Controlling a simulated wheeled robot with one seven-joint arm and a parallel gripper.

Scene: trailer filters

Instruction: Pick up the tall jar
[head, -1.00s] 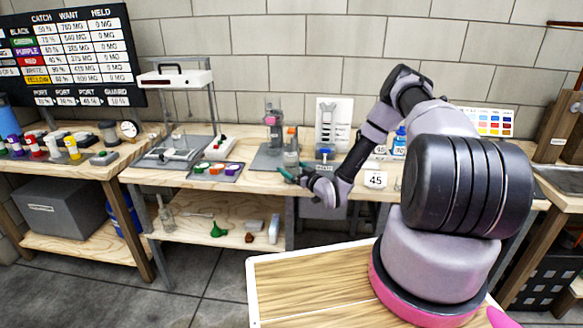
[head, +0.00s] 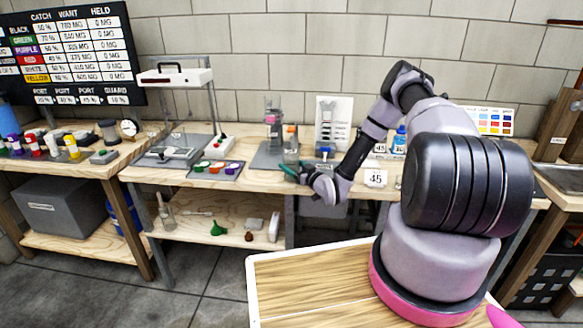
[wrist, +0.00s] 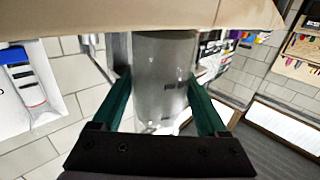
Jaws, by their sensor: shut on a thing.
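A tall clear jar (wrist: 165,75) stands between the two green fingers of my gripper (wrist: 160,90) in the wrist view. My gripper is shut on it, with a finger along each side. In the head view my gripper (head: 291,173) is at the front edge of the workbench, just in front of the glassy jar (head: 291,152). The jar's lower part is partly hidden there by the fingers and wrist. I cannot tell whether the jar is touching the bench.
A clear column apparatus (head: 273,120) stands behind the jar on a grey plate. A tray with coloured round pieces (head: 215,170) lies to the left. A card marked 45 (head: 375,178) and blue-labelled bottles (head: 399,140) are to the right.

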